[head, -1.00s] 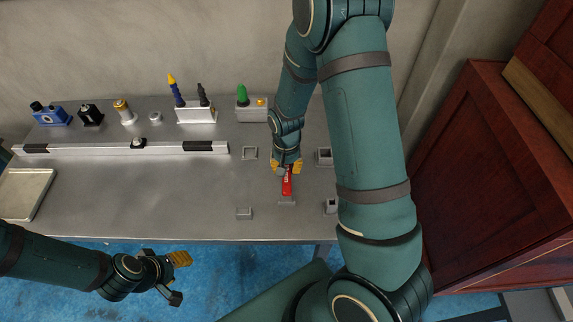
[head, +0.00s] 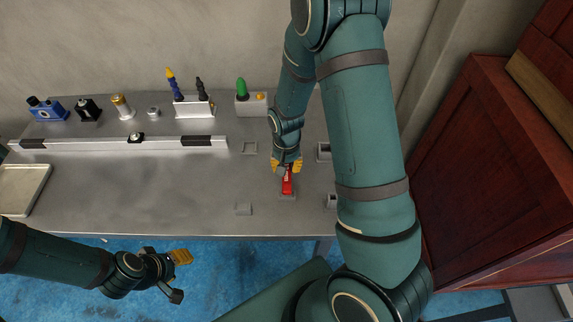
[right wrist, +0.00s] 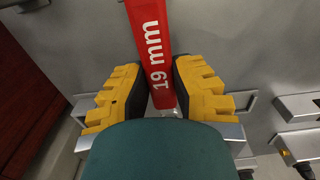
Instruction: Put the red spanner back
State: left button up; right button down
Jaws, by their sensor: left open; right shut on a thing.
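The red spanner (head: 287,183) is at the right part of the grey bench, its lower end at a small grey holder (head: 288,197). In the right wrist view the spanner (right wrist: 154,45) shows the marking "19 mm" and lies between the yellow finger pads. My right gripper (head: 287,165) is shut on it; in the wrist view the gripper (right wrist: 161,88) hides part of its lower end. I cannot tell whether the spanner is seated in the holder. My left gripper (head: 180,277) is open and empty, in front of the bench's front edge.
A long rail (head: 85,144) and a row with a blue device (head: 47,109) and screwdriver rack (head: 195,108) line the back. A tray (head: 22,188) is at the left; a red cabinet (head: 470,170) stands right.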

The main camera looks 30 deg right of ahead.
jog(key=shift+f+b, duration=0.7)
jog(key=shift+f, duration=0.2)
jog(key=shift+c, duration=1.3)
grip_release()
jog(key=shift+r, duration=0.15)
jog(key=shift+r+p, duration=2.35)
jog(key=shift+r, duration=0.6)
notch_tip(320, 180, up, 12)
